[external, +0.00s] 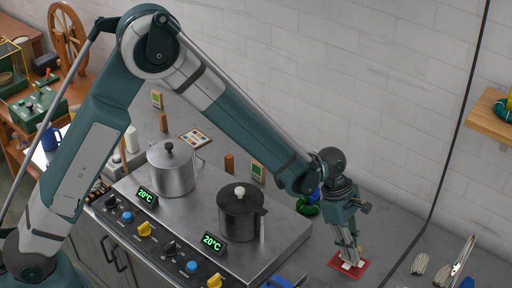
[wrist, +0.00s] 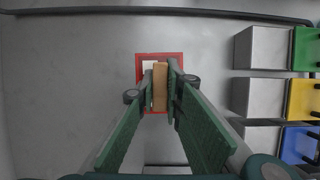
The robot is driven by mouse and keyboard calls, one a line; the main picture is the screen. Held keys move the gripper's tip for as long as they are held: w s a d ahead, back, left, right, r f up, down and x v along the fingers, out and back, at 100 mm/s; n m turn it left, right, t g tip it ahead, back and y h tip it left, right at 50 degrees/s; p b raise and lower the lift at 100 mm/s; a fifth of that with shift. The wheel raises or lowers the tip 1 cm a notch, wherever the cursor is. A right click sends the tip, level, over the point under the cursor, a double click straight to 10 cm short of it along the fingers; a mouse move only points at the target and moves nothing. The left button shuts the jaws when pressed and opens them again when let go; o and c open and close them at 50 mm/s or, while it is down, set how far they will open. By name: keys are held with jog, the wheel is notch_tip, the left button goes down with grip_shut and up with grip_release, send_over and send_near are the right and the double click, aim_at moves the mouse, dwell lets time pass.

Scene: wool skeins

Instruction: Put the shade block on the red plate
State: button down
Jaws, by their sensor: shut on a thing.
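The red plate (external: 336,266) lies on the grey counter at the lower right of the external view. In the wrist view the red plate (wrist: 181,55) shows as a red border around a pale patch, behind the fingertips. My gripper (external: 352,258) points down, with its fingertips right over the plate. In the wrist view my gripper (wrist: 160,84) is shut on a tan block (wrist: 160,88), taken to be the shade block. The block is over the plate, partly hidden by the fingers. I cannot tell whether it touches the plate.
The steel hob with a silver pot (external: 172,175) and a black pot (external: 240,215) stands left of my gripper. Grey boxes with green, yellow and blue parts (wrist: 300,98) line the right of the wrist view.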

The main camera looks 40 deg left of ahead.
jog(key=shift+f, duration=0.2)
jog(key=c, duration=2.5)
grip_release()
jog(key=shift+o, duration=0.2)
jog(key=v, duration=1.2)
jog(key=shift+p, duration=0.35)
jog(key=shift+a+r, duration=0.1)
jog(key=shift+r, duration=0.05)
